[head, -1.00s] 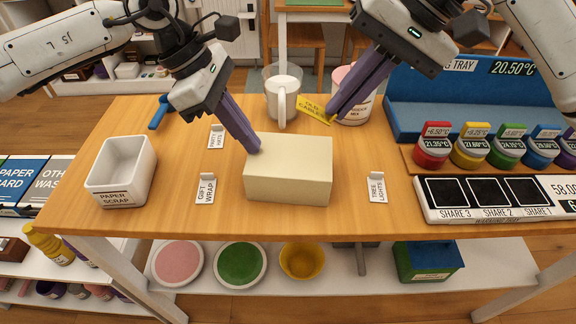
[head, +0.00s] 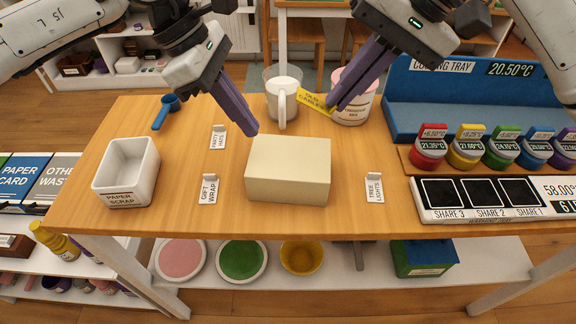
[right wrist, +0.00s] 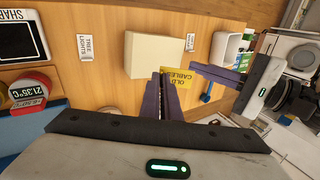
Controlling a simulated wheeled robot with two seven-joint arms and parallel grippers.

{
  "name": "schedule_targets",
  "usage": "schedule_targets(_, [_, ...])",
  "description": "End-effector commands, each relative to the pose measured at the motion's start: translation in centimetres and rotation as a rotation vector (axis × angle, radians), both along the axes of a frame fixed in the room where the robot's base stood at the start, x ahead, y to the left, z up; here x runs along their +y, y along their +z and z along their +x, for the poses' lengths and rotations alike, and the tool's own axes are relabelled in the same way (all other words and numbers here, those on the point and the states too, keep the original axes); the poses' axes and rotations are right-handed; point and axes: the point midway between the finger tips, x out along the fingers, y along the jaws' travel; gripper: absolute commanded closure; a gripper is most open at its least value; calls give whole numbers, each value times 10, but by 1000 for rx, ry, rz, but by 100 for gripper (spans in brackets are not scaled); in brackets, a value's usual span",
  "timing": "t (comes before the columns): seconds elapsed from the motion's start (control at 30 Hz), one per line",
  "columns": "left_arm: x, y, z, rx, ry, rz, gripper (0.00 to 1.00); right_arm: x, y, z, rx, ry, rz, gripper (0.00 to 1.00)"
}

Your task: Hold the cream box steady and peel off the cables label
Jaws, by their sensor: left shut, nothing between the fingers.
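The cream box (head: 288,172) stands on the table with no label on the faces I see; it also shows in the right wrist view (right wrist: 155,55). The yellow "OLD CABLES" label (head: 312,104) is off the box, in the air behind it. My right gripper (head: 336,106) is shut on the label's edge; the label also shows at its fingertips in the right wrist view (right wrist: 178,80). My left gripper (head: 251,131) is shut and empty, its tip just behind the box's far left corner, seemingly apart from it.
A white paper-scrap bin (head: 127,172) stands at left. "Gift wrap" (head: 209,190), "party hats" (head: 218,138) and "tree lights" (head: 374,188) tags surround the box. A mug (head: 283,98) and a pink-rimmed tub (head: 352,103) stand behind. A scale (head: 490,198) is right.

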Motion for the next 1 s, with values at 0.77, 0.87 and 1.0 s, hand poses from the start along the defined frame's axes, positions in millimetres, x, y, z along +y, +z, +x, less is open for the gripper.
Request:
schedule_targets(0.77, [49, 104, 5, -1, 0, -1, 100, 0, -8, 0, 0, 0, 0, 100])
schedule_targets(0.87, [52, 108, 5, 0, 0, 0, 100, 0, -9, 0, 0, 0, 0, 100])
schedule_targets(1.0, [52, 109, 5, 1, 0, 0, 100, 0, -8, 0, 0, 0, 0, 100])
